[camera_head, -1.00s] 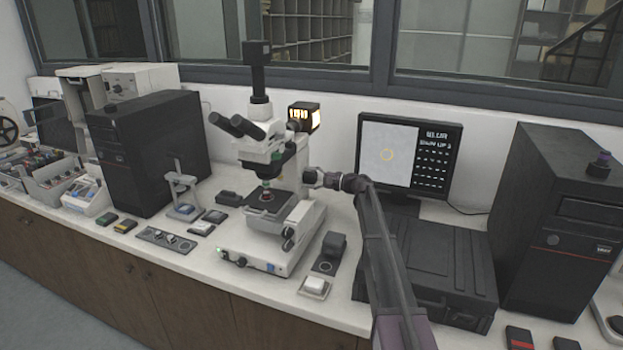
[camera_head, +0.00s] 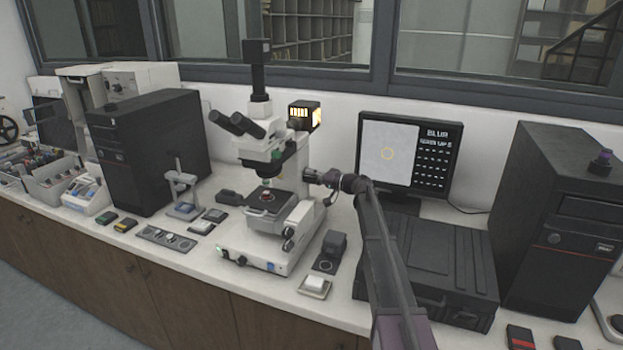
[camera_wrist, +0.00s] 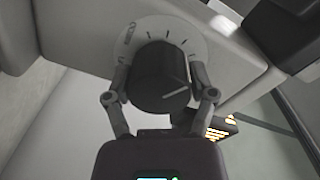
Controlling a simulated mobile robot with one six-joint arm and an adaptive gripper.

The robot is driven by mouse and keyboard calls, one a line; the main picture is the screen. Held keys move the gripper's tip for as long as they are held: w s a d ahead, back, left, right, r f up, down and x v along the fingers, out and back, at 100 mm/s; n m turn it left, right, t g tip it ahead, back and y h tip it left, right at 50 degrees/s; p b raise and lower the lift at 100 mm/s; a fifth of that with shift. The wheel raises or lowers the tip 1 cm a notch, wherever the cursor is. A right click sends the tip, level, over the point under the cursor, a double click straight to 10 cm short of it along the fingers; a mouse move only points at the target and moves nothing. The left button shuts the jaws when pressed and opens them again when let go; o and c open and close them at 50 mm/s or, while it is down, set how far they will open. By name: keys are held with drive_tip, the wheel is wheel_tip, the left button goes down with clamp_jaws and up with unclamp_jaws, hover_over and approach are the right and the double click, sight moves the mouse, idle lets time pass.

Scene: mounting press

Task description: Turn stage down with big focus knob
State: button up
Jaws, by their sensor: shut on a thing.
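The microscope (camera_head: 270,150) stands on the bench, left of the monitor. Its stage (camera_head: 268,199) is a dark plate with a small reddish item at its middle, under the lenses. The big focus knob (camera_wrist: 161,82) is dark and round with a pale pointer line, in front of a pale dial (camera_wrist: 172,40) with tick marks. My gripper (camera_wrist: 160,88) is shut on the knob, one finger on each side. In the head view my gripper (camera_head: 318,178) reaches the microscope's right side; the knob is hidden there.
The monitor (camera_head: 408,150) shows a ring and text reading "BLUR", with a second line hard to read. A black case (camera_head: 440,260) lies beneath my arm. A lit lamp housing (camera_head: 305,116) stands behind the microscope. A small dark device (camera_head: 334,244) sits in front.

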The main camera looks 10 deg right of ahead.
drive_tip(key=n, duration=0.4)
drive_tip(key=shift+w+n, duration=0.15)
drive_tip(key=shift+n, duration=2.15)
drive_tip(key=o, duration=1.1)
drive_tip(key=shift+a+f, duration=0.1)
drive_tip(key=shift+c, duration=0.2)
drive_tip(key=v, duration=1.2)
